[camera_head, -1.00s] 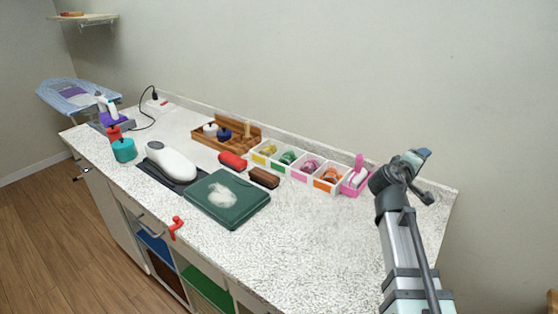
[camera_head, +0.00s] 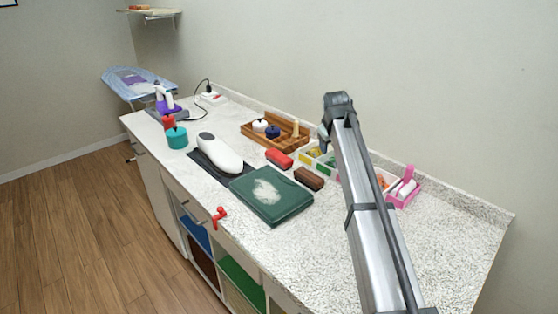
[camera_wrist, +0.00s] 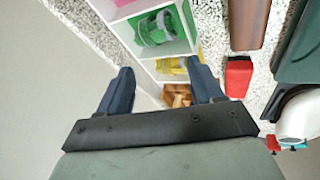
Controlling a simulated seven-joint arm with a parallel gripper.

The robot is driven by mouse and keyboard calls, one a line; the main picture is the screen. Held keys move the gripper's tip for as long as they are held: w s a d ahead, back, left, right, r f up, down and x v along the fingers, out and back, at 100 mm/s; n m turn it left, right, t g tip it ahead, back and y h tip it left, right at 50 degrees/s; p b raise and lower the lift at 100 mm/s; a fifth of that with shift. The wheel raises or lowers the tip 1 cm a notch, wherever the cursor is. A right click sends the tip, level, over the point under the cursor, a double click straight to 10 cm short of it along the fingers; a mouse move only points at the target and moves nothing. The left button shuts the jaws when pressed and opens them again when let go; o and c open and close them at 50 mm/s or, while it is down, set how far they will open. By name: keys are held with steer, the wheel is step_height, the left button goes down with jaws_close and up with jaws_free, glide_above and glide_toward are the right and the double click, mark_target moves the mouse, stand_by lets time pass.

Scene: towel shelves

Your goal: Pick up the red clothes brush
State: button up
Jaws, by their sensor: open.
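The red clothes brush (camera_head: 279,158) lies flat on the speckled counter in the head view, left of a brown brush and behind the green folded towel. In the wrist view the red brush (camera_wrist: 238,77) lies to the right of my gripper, outside the jaws. My gripper (camera_wrist: 160,82) is open with two dark fingers apart and nothing held between them. It is above the row of white bins in the wrist view. In the head view my arm hides part of those bins, and the fingers are hard to make out.
The brown brush (camera_head: 309,178) lies close beside the red one. The green towel (camera_head: 290,205) with a white patch lies in front. A wooden tray (camera_head: 263,141) stands behind, and a white device (camera_head: 220,153) lies left. A pink holder (camera_head: 408,190) stands right. The counter's right part is clear.

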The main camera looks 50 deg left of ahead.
steer(key=s+a+r+n+g+y, duration=0.15)
steer(key=s+a+g, duration=0.45)
steer(key=a, duration=0.8)
steer(key=t, duration=0.1)
glide_above(280, 155)
steer(key=d, duration=0.2)
steer(key=shift+n, duration=0.25)
step_height(280, 155, down, 7)
steer(key=shift+a+r, duration=0.1)
steer(key=shift+r, duration=0.05)
steer(key=shift+d+x, duration=0.15)
steer(key=shift+x, duration=1.4)
steer(key=shift+d+x, duration=0.15)
steer(key=shift+x, duration=1.4)
steer(key=c, duration=0.8)
steer(key=shift+o, duration=0.2)
step_height(280, 155, up, 10)
